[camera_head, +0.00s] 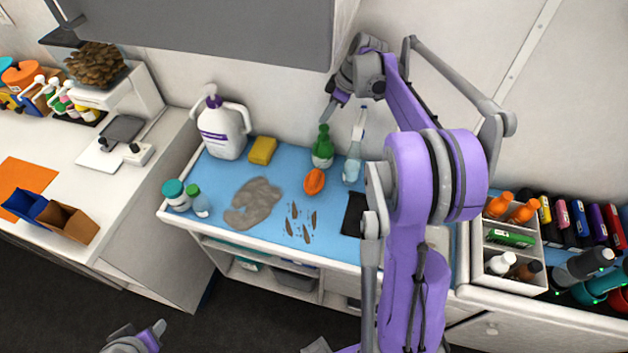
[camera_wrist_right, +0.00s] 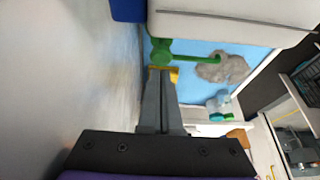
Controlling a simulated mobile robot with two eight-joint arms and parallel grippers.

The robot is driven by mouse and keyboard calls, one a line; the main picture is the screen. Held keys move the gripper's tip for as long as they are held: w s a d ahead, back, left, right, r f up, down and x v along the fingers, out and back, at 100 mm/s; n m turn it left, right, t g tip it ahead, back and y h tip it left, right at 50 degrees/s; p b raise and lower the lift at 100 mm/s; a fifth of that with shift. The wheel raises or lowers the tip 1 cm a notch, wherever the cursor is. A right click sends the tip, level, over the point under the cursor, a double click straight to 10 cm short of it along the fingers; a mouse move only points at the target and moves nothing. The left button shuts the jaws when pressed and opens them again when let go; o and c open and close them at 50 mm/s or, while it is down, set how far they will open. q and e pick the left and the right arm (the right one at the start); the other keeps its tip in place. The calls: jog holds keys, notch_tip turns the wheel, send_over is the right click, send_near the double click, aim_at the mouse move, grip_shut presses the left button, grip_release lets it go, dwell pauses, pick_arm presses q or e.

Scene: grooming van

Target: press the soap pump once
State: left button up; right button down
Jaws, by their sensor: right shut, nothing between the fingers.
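A green bottle with a green pump-like top (camera_head: 322,150) stands upright at the back of the blue counter mat. A white jug (camera_head: 222,130) with a purple pump head stands at the mat's back left. I cannot tell for sure which one is the soap pump. My right gripper (camera_head: 331,112) is shut and empty, pointing down just above the green bottle. In the right wrist view its fingertips (camera_wrist_right: 160,72) lie close to the green top (camera_wrist_right: 162,50); contact cannot be judged. My left gripper (camera_head: 150,338) is low at the bottom left, partly cut off, away from the counter.
A pale blue spray bottle (camera_head: 354,150) stands right of the green bottle. An orange object (camera_head: 314,182) lies in front and a yellow sponge (camera_head: 262,150) to the left. A grey cloth-like patch (camera_head: 253,203) and brown marks lie on the mat. A grey cabinet (camera_head: 200,32) hangs above.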

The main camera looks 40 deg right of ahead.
pick_arm(q)
jog(key=shift+t, duration=0.3)
jog(key=r+p, duration=0.1)
jog(key=w+r+p, duration=0.1)
jog(key=r, duration=0.1)
jog(key=w+r, duration=0.1)
jog(key=shift+w+r+p, duration=0.15)
jog(key=shift+p, duration=0.25)
pick_arm(e)
notch_tip(320, 180, up, 6)
jog(key=shift+w, duration=0.1)
